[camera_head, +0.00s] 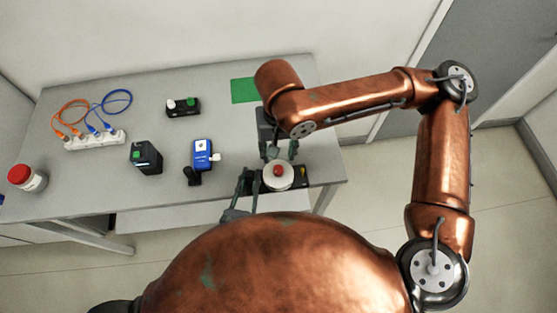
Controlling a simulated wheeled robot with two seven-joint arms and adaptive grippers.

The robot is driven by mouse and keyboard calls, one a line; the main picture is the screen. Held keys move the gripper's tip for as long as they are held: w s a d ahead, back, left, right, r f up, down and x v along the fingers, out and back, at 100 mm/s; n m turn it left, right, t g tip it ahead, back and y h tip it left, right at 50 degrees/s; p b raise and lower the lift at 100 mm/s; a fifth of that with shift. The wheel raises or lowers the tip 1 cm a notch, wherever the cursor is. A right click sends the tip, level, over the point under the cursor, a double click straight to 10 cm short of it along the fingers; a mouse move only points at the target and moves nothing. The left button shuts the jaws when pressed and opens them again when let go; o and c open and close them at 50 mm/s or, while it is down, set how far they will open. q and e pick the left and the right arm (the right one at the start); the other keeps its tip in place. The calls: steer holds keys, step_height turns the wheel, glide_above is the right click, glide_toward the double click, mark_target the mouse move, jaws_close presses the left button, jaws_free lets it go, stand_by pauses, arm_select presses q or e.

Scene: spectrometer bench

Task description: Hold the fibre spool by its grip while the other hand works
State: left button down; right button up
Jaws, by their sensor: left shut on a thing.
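The fibre spool (278,184), as far as I can tell, is the round white piece with a red centre on a dark base near the table's front right edge. My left gripper (246,184) reaches up from the front edge, partly hidden behind my body. It is shut on the dark part at the spool's left side, which looks like its grip. My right gripper (280,151) points down just behind and above the spool, under my arm. Its two fingers look apart with nothing between them; whether they touch the spool is unclear.
On the grey table (90,187) stand a blue device (202,153), a black box (146,157), a black two-button unit (182,107), and a white strip (95,140) with orange and blue cables. A red-lidded jar (27,178) stands far left.

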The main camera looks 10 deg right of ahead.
step_height(320, 180, up, 4)
steer(key=shift+f, duration=0.1)
stand_by(0.4)
arm_select(q)
steer(key=c, duration=1.7)
jaws_free()
